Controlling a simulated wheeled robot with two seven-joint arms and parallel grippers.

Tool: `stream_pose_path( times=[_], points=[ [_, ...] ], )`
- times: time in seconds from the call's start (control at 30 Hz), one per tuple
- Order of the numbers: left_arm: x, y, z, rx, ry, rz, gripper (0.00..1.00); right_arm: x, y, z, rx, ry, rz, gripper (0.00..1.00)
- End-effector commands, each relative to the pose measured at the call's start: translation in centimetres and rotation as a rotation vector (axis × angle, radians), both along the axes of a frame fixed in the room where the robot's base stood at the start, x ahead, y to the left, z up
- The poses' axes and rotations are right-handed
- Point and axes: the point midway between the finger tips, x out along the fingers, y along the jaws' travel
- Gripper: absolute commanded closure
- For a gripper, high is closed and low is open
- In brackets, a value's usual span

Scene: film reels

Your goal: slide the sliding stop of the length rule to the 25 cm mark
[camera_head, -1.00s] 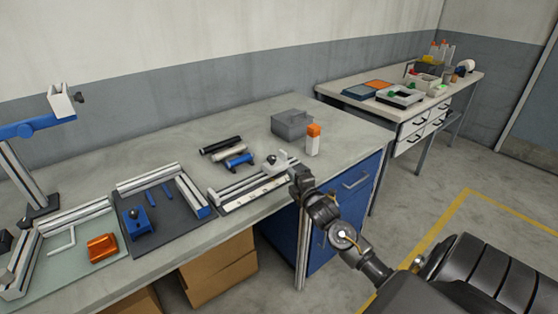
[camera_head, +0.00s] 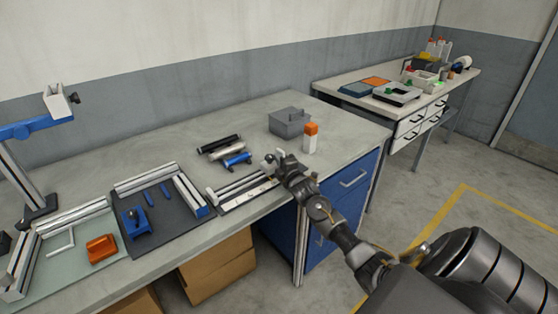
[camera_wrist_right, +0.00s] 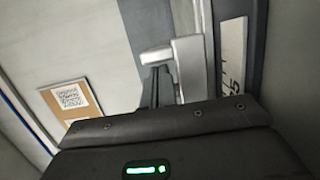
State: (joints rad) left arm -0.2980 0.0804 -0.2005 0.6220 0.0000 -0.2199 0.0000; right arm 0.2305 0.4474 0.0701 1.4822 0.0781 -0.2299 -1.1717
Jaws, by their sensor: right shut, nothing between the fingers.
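The length rule (camera_head: 231,197) lies along the front edge of the bench, with pale rails and a white scale strip. The strip (camera_wrist_right: 232,55) shows in the right wrist view with partly readable figures, so I cannot tell the stop's exact mark. The sliding stop (camera_wrist_right: 187,62), a pale grey block with an arm, sits on the rail there; in the head view my right gripper largely covers it. My right gripper (camera_head: 273,167) is over the rule's right part, shut and empty. Its dark fingers (camera_wrist_right: 157,87) are close beside the stop; contact is unclear. My left gripper is out of view.
A white bottle with an orange cap (camera_head: 310,138) and a grey lidded box (camera_head: 289,122) stand behind my right gripper. Black, silver and blue cylinders (camera_head: 222,150) lie behind the rule. A dark mat (camera_head: 168,222) with blue parts is to its left.

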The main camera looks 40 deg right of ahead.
Motion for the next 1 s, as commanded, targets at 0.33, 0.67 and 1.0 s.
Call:
stream_pose_path(
  times=[0.33, 0.67, 1.0],
  points=[
    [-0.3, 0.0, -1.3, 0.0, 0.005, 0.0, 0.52, -0.1, -4.3, -0.2, -0.004, 0.0, -0.002, 1.0],
    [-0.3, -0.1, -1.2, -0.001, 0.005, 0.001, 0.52, -0.1, -4.8, 0.0, 0.001, 0.0, -0.001, 1.0],
    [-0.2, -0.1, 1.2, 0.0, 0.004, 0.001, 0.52, -2.1, -3.2, 0.5, 0.001, 0.002, 0.01, 1.0]
  ],
)
